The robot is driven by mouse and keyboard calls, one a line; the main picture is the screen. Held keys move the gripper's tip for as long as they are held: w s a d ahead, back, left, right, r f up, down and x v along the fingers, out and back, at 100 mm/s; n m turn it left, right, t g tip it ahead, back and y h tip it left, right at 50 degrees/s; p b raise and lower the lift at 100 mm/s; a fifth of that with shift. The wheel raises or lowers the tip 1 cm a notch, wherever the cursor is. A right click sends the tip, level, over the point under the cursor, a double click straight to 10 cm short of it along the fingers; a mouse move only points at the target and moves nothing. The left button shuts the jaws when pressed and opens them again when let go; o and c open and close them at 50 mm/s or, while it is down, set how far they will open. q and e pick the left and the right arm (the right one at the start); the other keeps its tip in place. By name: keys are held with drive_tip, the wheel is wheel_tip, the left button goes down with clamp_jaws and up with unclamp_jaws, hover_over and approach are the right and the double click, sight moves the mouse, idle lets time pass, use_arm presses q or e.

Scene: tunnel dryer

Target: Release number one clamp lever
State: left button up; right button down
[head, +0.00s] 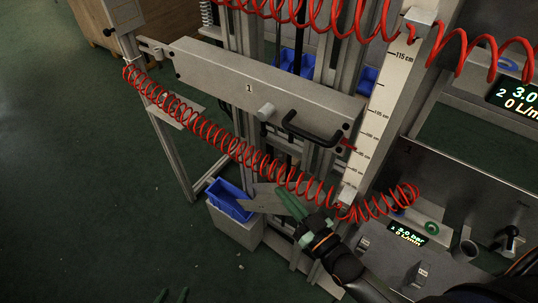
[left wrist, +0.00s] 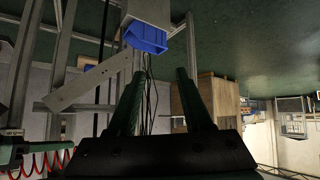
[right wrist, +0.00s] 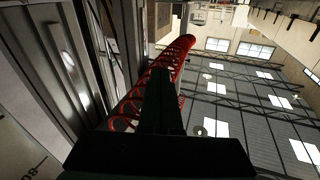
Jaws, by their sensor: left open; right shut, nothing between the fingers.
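A grey beam marked 1 (head: 228,82) crosses the frame in the head view. It carries a short grey cylinder (head: 265,112) and a black bar handle (head: 312,130) at its right half. A small black-knobbed part (head: 109,31) shows beyond the beam's left end. I cannot tell for certain which part is the number one clamp lever. My right gripper (head: 290,203) is shut and empty, below the beam and near the red coiled hose (head: 230,145). My left gripper (head: 171,294) is open and empty at the bottom edge, over green floor, away from the beam.
A height scale (head: 385,90) stands right of the beam. Panels with displays (head: 406,233) fill the right side. A blue bin (head: 230,200) sits below the hose; it also shows in the left wrist view (left wrist: 147,38). Red hose passes close to my right gripper (right wrist: 160,90). The floor at left is clear.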

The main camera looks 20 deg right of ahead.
drive_tip(key=r+n+t+y+b, duration=0.1)
drive_tip(key=t+y+b, duration=0.1)
drive_tip(key=d+r+t+y+b, duration=0.1)
drive_tip(key=r+t+y+b, duration=0.1)
drive_tip(key=d+r+n+t+y+b, duration=0.1)
drive_tip(key=t+y+b, duration=0.1)
drive_tip(key=b, duration=0.1)
drive_tip(key=shift+w+d+r+n, duration=0.1)
drive_tip(key=shift+d+r+n, duration=0.2)
drive_tip(key=shift+r, duration=0.1)
drive_tip(key=p+x, duration=0.1)
drive_tip(key=x, duration=0.9)
drive_tip(key=shift+r, duration=0.1)
drive_tip(key=shift+a+t+b, duration=0.1)
drive_tip(key=shift+t+b, duration=0.2)
drive_tip(key=shift+b, duration=0.2)
